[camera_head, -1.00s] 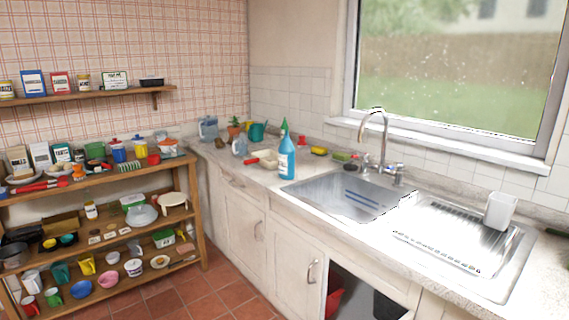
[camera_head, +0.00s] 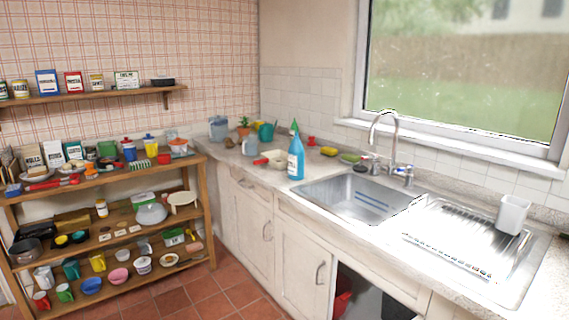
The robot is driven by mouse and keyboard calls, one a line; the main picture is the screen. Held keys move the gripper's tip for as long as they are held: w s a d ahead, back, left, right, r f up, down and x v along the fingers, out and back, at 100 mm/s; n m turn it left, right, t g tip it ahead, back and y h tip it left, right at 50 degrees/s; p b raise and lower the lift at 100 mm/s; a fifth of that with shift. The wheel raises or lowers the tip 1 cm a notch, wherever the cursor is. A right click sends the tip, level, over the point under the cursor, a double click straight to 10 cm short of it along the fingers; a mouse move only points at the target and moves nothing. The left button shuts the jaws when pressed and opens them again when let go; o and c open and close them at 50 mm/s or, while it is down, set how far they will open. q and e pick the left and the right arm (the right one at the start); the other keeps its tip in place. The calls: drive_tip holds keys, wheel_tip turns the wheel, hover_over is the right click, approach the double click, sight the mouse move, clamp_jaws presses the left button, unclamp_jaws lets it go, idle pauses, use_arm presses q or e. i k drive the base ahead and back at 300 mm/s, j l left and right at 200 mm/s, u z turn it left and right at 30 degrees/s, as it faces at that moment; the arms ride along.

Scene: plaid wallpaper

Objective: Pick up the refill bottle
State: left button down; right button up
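A blue bottle with a green pointed cap and a pale label (camera_head: 296,158) stands upright on the counter (camera_head: 268,182), just left of the sink. It looks like the refill bottle, but I cannot read its label. Nothing touches it from the front, and it is fully visible. Neither of my grippers is in view.
The metal sink (camera_head: 350,193) and its tap (camera_head: 392,140) are right of the bottle, with a white cup (camera_head: 513,214) on the drainer. A crowded wooden shelf (camera_head: 100,240) fills the left. Tiled floor (camera_head: 215,290) is clear between.

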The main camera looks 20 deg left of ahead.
sight(296, 151)
drive_tip(key=i+j, duration=0.1)
drive_tip(key=j, duration=0.45)
drive_tip(key=i+j+z, duration=0.1)
drive_tip(key=j, duration=0.5)
drive_tip(key=i+j, duration=0.1)
drive_tip(key=j, duration=0.45)
drive_tip(key=i+j+z, duration=0.15)
drive_tip(key=i+j, duration=0.2)
drive_tip(key=i, duration=0.15)
drive_tip(key=i+j+z, duration=0.15)
drive_tip(key=i+j, duration=0.3)
drive_tip(key=i, duration=0.1)
